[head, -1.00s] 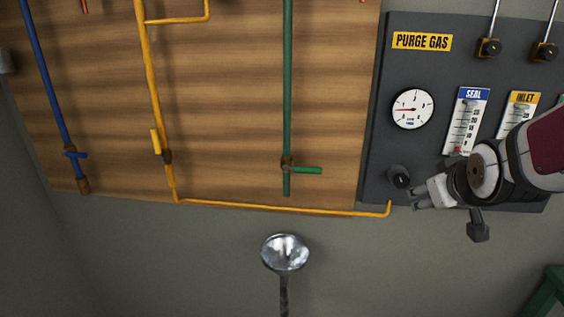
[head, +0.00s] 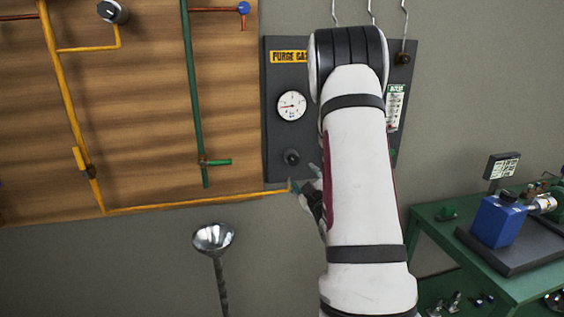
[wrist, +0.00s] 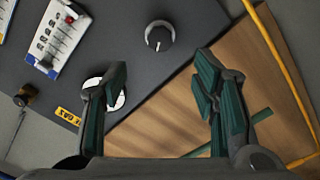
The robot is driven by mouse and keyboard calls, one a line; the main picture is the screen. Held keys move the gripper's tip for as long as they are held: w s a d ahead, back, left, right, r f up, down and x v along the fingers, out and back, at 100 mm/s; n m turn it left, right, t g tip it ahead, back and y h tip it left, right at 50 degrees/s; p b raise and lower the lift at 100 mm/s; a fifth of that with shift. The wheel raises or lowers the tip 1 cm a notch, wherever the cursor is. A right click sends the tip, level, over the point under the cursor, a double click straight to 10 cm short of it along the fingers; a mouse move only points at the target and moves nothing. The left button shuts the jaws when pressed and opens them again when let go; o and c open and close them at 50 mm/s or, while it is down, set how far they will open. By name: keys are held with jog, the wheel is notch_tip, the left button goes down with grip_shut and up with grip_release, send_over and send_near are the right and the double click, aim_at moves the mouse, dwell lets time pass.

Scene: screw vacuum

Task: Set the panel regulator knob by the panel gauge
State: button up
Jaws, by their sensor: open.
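The dark purge gas panel (head: 277,165) is on the wall in the head view, partly hidden by my arm. Its black regulator knob (head: 291,157) sits low on the panel, below the round white gauge (head: 291,105). The gauge's red needle points left. In the wrist view the knob (wrist: 159,36) shows a white mark and lies beyond the gap between my fingers. My gripper (wrist: 163,92) is open and empty, apart from the knob. Its left finger hides much of the gauge (wrist: 118,100). In the head view my gripper (head: 306,190) is just right of and below the knob, largely hidden.
A yellow pipe (head: 200,203) runs along the wooden board's lower edge to the panel. A green bench (head: 500,275) with a blue device (head: 497,221) is at right. Flow tubes (wrist: 62,32) are on the panel.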

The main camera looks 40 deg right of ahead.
aim_at(293, 161)
jog(key=p+x, duration=0.1)
jog(key=x, duration=1.2)
jog(key=shift+w, duration=0.25)
jog(key=c, duration=1.2)
